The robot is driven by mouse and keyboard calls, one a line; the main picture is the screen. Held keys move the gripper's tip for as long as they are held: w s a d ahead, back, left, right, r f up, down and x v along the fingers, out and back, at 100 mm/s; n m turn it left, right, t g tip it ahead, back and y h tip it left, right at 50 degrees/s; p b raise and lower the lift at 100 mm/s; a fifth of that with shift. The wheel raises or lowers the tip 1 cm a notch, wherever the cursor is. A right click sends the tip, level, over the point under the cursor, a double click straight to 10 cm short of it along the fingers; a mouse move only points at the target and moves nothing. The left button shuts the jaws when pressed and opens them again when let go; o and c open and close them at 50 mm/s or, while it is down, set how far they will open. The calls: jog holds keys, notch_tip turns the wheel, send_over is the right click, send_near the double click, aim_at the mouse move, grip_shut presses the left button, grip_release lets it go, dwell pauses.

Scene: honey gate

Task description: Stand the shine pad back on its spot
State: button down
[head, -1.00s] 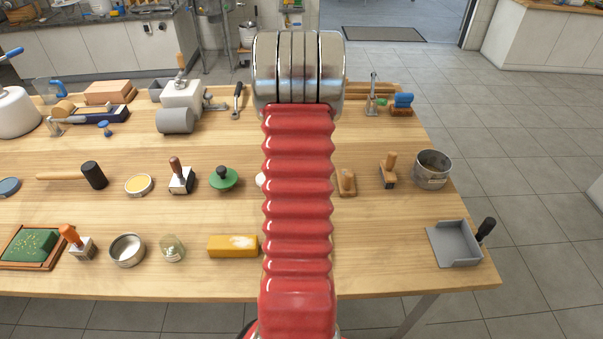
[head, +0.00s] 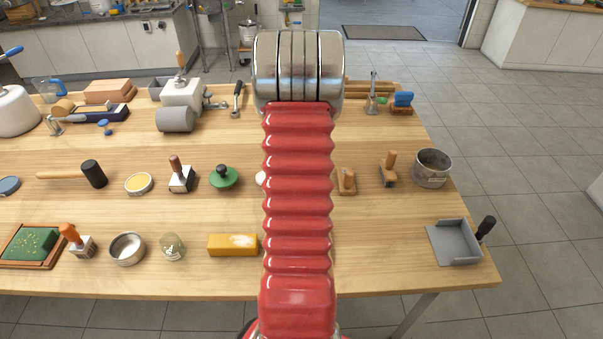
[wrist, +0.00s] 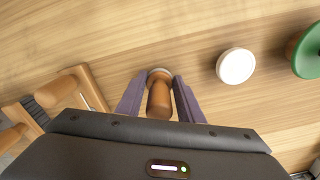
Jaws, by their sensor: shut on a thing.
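My gripper (wrist: 158,82) shows in the wrist view, its two purple fingers shut on the wooden handle of a small round piece, which looks like the shine pad (wrist: 159,102). A pale grey rim shows at the far end of the handle. I cannot tell whether its base touches the table. A plain white disc (wrist: 236,66) lies on the wood to its right, apart from it; I cannot tell whether it marks the spot. In the head view my arm hides the gripper and the held piece, and only an edge of the white disc (head: 260,179) shows.
A green round tool (wrist: 308,52) is right of the disc. Wooden-handled tools (wrist: 75,88) stand close at the left in the wrist view. In the head view a yellow block (head: 232,245), a metal pot (head: 432,167) and a grey dustpan (head: 454,243) stand on the table (head: 370,250).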

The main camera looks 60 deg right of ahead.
jog(key=shift+f, duration=0.55)
jog(key=c, duration=1.1)
grip_release()
jog(key=shift+r, duration=0.1)
jog(key=shift+r, duration=3.9)
